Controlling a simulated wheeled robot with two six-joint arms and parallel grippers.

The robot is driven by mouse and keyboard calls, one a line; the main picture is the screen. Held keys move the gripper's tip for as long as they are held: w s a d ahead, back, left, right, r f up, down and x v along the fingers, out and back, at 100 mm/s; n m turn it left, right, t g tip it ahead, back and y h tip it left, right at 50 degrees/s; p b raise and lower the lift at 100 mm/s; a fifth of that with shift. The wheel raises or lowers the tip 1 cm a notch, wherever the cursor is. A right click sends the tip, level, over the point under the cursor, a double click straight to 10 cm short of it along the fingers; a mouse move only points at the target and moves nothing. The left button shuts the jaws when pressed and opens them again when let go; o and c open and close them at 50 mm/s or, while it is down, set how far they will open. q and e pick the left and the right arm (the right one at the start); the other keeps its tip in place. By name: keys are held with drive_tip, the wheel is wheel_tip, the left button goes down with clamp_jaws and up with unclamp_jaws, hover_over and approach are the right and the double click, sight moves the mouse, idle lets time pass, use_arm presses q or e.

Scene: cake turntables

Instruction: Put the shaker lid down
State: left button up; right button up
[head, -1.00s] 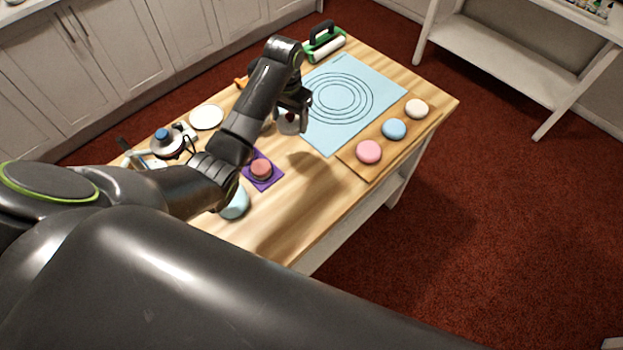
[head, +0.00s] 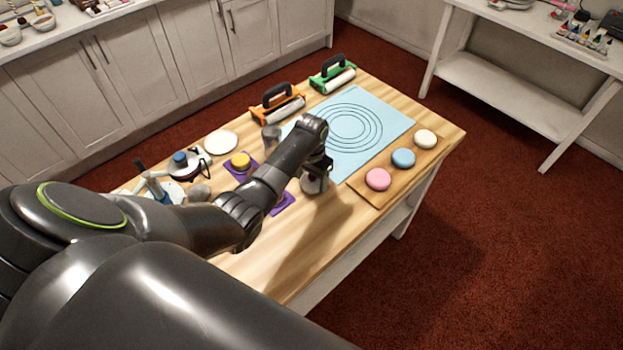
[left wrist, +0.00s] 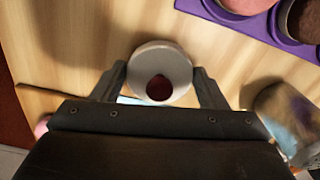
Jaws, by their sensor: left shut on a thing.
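My left gripper (head: 315,176) is shut on a pale grey, round metal piece, which I take to be the shaker lid (head: 313,185). A metallic cylinder (head: 271,138) stands farther back; a shiny cylinder also shows in the left wrist view (left wrist: 284,112). My right gripper is out of view.
The blue mat (head: 372,158) and a board (head: 366,190) with pink, blue and white rounds lie to the right. A purple tray (left wrist: 285,32) is close by. Orange (head: 280,108) and green (head: 332,76) tools stand at the back. The front wood strip is clear.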

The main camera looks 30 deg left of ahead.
sight(311, 177)
use_arm(q)
drive_tip(key=shift+f, duration=0.4)
drive_tip(key=o, duration=0.9)
drive_tip(key=shift+f, duration=0.15)
drive_tip(key=shift+o, duration=0.2)
drive_tip(key=shift+r, duration=0.3)
wheel_tip(311, 177, up, 12)
drive_tip(key=shift+f, duration=0.15)
